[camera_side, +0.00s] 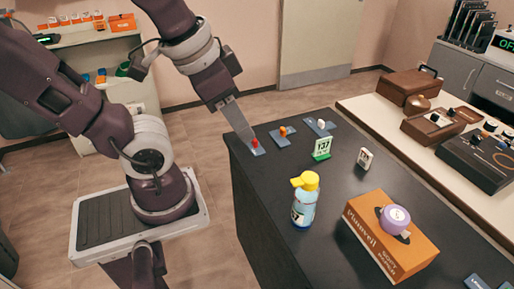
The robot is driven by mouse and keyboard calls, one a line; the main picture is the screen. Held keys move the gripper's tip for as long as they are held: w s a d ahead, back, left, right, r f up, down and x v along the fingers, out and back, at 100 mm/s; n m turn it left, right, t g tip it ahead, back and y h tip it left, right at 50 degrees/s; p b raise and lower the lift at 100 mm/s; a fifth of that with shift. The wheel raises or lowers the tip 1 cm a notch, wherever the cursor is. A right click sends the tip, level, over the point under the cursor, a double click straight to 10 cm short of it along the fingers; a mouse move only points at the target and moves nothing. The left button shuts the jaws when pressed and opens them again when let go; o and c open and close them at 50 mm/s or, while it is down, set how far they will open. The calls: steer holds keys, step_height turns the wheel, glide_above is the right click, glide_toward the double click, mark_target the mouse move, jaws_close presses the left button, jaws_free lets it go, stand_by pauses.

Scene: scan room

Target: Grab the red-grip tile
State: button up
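The red-grip tile (258,152) lies flat near the far left corner of the black counter, a small blue-grey plate with a red knob (255,143) on it. My gripper (250,137) points down at it from the upper left, its fingertips right at the red knob. From this angle I see the flat side of the fingers, so I cannot tell whether they are open or closed, or touching the knob. Two similar tiles lie to the right: one with an orange grip (283,132) and one with a white grip (321,123).
A pale side counter (372,107) holds brown cases.

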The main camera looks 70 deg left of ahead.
steer(key=w+a+f+m+g+y, duration=0.45)
steer(key=w+a+f, duration=0.2)
steer(key=a, duration=0.45)
steer(key=m+y, duration=0.8)
steer(key=m, duration=0.5)
glide_above(256, 142)
steer(key=d, duration=0.4)
step_height(256, 142, down, 16)
steer(key=shift+y, duration=0.25)
step_height(256, 142, down, 7)
steer(key=shift+a+f, duration=0.1)
steer(key=shift+a, duration=0.05)
steer(key=x, duration=0.4)
steer(key=shift+f, duration=0.25)
steer(key=shift+a+f, duration=0.15)
steer(key=shift+a, duration=0.3)
jaws_close()
